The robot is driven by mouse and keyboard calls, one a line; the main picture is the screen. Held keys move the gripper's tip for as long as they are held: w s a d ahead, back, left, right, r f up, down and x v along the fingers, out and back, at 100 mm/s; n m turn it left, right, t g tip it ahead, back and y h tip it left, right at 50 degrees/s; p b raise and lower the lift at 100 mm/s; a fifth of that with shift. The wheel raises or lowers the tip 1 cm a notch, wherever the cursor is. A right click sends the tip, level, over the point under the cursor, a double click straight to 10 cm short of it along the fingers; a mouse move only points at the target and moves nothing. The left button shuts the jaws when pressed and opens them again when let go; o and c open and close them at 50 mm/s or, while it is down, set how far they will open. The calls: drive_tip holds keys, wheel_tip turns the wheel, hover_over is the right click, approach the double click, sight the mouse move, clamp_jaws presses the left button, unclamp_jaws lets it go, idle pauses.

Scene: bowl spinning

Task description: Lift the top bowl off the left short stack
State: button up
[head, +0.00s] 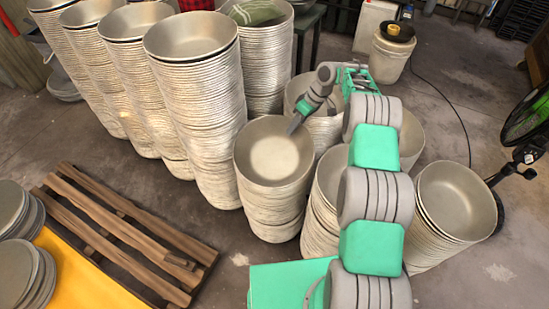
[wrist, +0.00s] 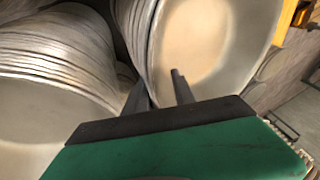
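The left short stack (head: 272,213) of pale metal bowls stands upright at the middle of the head view. Its top bowl (head: 278,158) is empty and faces up. My gripper (head: 293,127) reaches in from the right and is at the top bowl's back-right rim. In the wrist view, my gripper (wrist: 161,84) has its two dark fingers apart. One finger lies against the bowl's inner side, the other beside its outer wall, with the rim of the top bowl (wrist: 215,45) between them. I cannot tell whether either finger touches the bowl.
Tall bowl stacks (head: 200,95) stand close behind and left. Another stack (head: 440,215) stands at right, with more partly hidden by my arm. A wooden pallet (head: 135,228) lies at left on the floor. A neighbouring stack (wrist: 50,75) is close in the wrist view.

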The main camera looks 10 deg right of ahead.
clamp_jaws()
drive_tip(key=shift+r, duration=0.1)
idle(1.1)
